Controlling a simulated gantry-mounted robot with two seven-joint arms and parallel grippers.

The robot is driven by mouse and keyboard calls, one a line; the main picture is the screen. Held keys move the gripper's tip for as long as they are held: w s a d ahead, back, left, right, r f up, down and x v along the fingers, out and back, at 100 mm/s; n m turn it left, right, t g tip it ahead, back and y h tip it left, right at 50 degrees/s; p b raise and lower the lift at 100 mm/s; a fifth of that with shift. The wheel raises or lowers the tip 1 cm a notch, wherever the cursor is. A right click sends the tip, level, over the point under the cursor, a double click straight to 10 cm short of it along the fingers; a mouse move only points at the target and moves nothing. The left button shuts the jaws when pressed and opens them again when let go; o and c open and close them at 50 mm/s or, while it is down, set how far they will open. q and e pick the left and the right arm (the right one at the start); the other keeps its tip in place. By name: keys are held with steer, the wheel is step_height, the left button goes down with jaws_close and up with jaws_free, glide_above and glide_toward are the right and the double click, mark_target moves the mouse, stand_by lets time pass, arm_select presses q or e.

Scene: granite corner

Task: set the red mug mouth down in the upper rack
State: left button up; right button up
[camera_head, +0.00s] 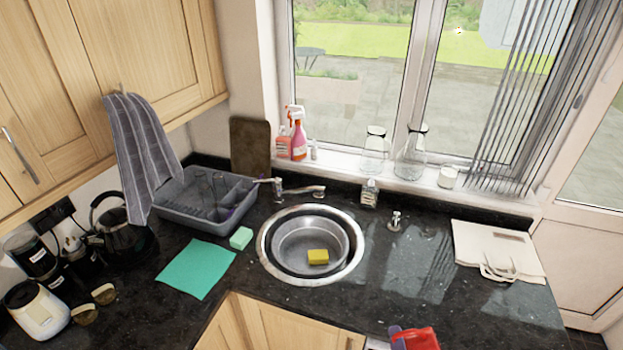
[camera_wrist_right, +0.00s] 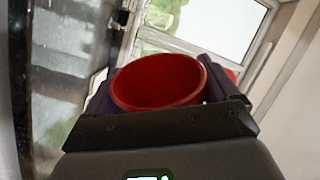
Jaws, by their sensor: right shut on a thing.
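The red mug (camera_head: 421,338) is at the bottom edge of the head view, in front of the counter and right of the sink, partly cut off. My right gripper (camera_head: 398,337) is shut on it; one purple-grey finger shows at its left side. In the right wrist view the mug (camera_wrist_right: 158,85) sits between the two dark fingers, with its round open mouth tilted towards the camera. A grey dish rack (camera_head: 180,216) stands on the counter left of the sink, with dark wires and a compartment at its right. No second rack shows clearly. My left gripper is not in view.
The round sink (camera_head: 267,262) holds a basin with a yellow sponge (camera_head: 318,257). A striped towel (camera_head: 140,150) hangs over the rack's left end. A green cloth (camera_head: 196,268) and green sponge (camera_head: 241,238) lie before the rack. A faucet (camera_head: 279,190) stands near its right end.

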stand_by(0.3)
steer(key=n, duration=0.5)
steer(key=shift+n, duration=0.4)
steer(key=n, duration=0.6)
steer(key=shift+r, duration=0.1)
